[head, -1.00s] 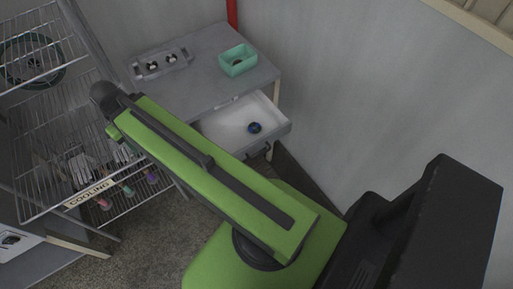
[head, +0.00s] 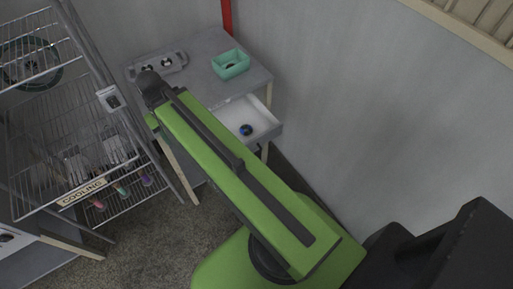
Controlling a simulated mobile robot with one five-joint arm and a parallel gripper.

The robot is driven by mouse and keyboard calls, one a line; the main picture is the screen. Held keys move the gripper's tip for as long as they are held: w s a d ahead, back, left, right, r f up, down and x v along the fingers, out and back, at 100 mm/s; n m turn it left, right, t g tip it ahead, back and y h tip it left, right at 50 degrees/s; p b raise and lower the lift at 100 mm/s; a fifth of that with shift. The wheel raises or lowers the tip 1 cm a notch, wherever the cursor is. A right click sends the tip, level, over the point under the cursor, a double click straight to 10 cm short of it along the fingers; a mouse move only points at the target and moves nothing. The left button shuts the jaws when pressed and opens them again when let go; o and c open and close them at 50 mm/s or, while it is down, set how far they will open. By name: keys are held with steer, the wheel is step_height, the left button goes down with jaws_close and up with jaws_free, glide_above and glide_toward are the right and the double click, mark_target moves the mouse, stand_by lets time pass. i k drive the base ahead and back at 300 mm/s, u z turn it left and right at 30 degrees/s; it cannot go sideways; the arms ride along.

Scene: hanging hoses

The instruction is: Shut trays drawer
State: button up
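The trays drawer (head: 263,120) stands open below the top of a grey desk, pulled out toward the lower right. Its inside is white and holds a small dark blue round thing (head: 246,129). My green arm crosses the view in front of the drawer's left part and hides it. My gripper does not show; the arm's far end lies over the desk's front left, and I cannot tell how far it is from the drawer.
The grey desk (head: 203,75) bears a green box (head: 230,64) and a grey holder (head: 158,66) at the back. A wire rack (head: 50,120) with a COOLING label (head: 82,192) stands at left. A grey wall closes off the right. Bare floor (head: 150,240) shows below.

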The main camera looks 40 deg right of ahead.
mark_target(246, 109)
steer(key=z, duration=0.55)
steer(key=k, duration=0.65)
steer(key=z, duration=0.15)
steer(key=i, duration=1)
steer(key=z, duration=0.9)
steer(key=k, duration=1.15)
steer(key=u, duration=0.7)
